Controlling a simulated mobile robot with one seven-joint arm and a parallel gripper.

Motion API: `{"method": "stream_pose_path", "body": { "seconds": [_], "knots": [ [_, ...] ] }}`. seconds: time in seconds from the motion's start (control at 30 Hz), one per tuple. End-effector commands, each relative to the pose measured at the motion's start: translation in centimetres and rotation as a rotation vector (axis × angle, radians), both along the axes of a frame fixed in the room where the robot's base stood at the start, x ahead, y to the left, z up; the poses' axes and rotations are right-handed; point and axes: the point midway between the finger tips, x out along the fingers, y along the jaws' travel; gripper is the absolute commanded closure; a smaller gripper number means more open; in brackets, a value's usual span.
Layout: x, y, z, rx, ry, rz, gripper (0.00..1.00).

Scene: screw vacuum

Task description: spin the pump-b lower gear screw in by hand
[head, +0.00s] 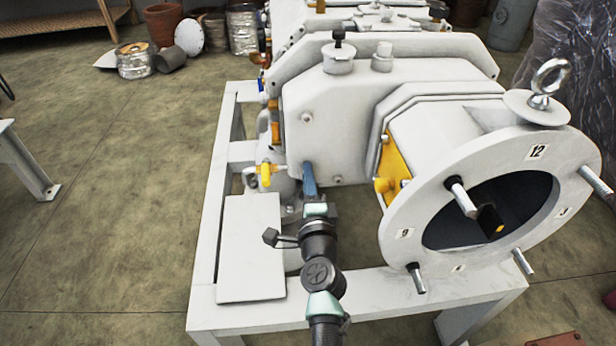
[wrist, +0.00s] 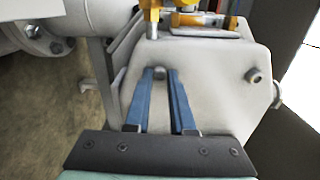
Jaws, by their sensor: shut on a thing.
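The near white pump housing (head: 340,125) carries the gear screws on its side face; no pump label is readable. My gripper (head: 309,170) reaches the lower part of this face with its blue fingers. In the wrist view my gripper (wrist: 160,76) is shut on a small grey screw (wrist: 160,71), with the two fingertips on either side of its head. The screw sits at the housing face; how deep it is cannot be told. In the head view the fingers hide this screw. A second grey screw (head: 306,118) sits higher on the same face, also visible in the wrist view (wrist: 254,75).
A yellow valve handle (head: 265,172) stands left of my fingers. A flat white plate (head: 250,245) lies on the white frame (head: 250,322) below. The round flange (head: 400,215) with protruding studs is to the right. Floor is open at left.

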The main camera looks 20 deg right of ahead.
Motion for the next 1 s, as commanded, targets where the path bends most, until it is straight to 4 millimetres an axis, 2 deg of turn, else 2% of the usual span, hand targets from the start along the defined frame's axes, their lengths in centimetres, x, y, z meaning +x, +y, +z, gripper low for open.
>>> {"method": "stream_pose_path", "body": {
  "seconds": [0.33, 0.93, 0.97, 1.0],
  "knots": [
    [-0.13, 0.04, -0.34, 0.157, -0.039, 0.0, 1.0],
    [-0.15, 0.06, -0.43, 0.191, -0.047, 0.001, 1.0],
    [-0.15, 0.06, -0.43, 0.19, -0.046, 0.001, 0.72],
    [-0.14, 0.06, -0.41, 0.189, -0.047, 0.001, 0.65]
  ]
}}
